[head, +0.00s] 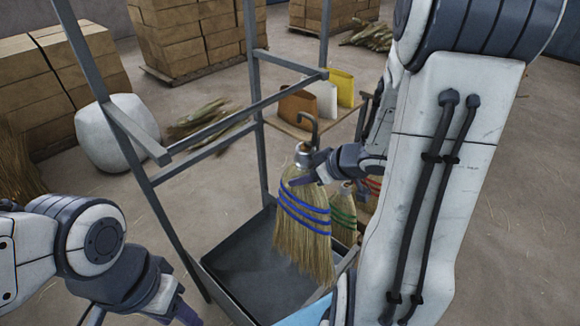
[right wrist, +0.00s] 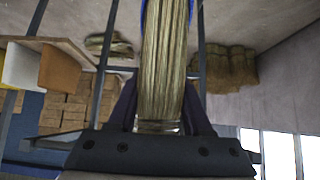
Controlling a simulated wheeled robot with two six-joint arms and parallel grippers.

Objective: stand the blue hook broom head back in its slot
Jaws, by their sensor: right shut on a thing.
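The blue-banded broom head (head: 305,215) hangs bristles down in the head view, with a grey hook (head: 308,125) on top. My right gripper (head: 312,172) is shut on its upper part, just below the metal collar. The broom is close to upright, in front of the dark tray of the metal stand (head: 245,265). In the right wrist view the bristles (right wrist: 163,65) fill the space between my fingers. A green-banded broom head (head: 343,215) and a red-banded one (head: 374,185) stand behind it, partly hidden. My left gripper (head: 165,308) is low at left, cut off by the frame; the slot is not clear.
The metal frame's posts and bars (head: 150,190) rise between my arms. A shelf (head: 300,128) behind holds orange, white and yellow holders. A white rounded block (head: 118,135), straw bundles (head: 210,120) and stacked boxes (head: 195,40) stand farther back. My right arm hides the right side.

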